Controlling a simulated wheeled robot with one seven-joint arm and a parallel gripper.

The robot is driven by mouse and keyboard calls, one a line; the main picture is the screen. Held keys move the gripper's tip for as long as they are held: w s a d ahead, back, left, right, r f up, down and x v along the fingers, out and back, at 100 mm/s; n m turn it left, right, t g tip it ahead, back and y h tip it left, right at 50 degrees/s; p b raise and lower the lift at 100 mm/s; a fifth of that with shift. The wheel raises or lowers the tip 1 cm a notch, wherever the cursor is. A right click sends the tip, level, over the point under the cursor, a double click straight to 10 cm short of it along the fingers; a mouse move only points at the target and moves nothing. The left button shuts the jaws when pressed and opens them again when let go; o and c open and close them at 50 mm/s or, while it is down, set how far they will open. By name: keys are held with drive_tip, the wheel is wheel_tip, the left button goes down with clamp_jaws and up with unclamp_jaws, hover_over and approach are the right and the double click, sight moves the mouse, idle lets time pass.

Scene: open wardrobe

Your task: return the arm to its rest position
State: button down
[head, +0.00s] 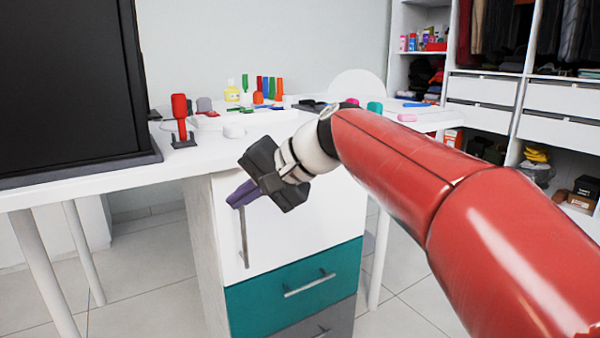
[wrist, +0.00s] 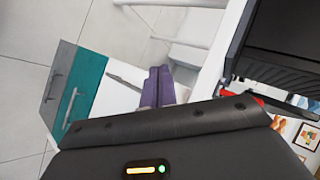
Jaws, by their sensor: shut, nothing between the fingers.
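My red arm reaches in from the lower right in the head view. My gripper (head: 236,198) is at its end, in front of the upper part of the white cabinet door below the desk. Its purple fingers are together with nothing between them, and they point left. In the wrist view the purple fingers of my gripper (wrist: 158,72) lie side by side, shut and empty. The white door (head: 300,225) has a vertical grey handle (head: 243,238) just below the fingers. I cannot tell whether the fingers touch the door.
A teal drawer (head: 295,287) and a grey drawer are below the door. The white desk (head: 105,180) holds a black screen (head: 65,85), a red item (head: 181,115) and several small things. An open wardrobe (head: 500,95) stands at the back right. Tiled floor is clear at left.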

drive_tip(key=s+d+f+t+h+p, duration=0.1)
drive_tip(key=s+d+f+h, duration=0.4)
drive_tip(key=s+d+f, duration=0.4)
drive_tip(key=s+d+f+n+t+h, duration=0.1)
drive_tip(key=s+d+f+h, duration=0.4)
drive_tip(key=s+d+f, duration=0.5)
drive_tip(key=s+d, duration=0.1)
drive_tip(key=d, duration=0.5)
drive_tip(key=shift+f+p, duration=0.15)
drive_tip(key=shift+p, duration=0.2)
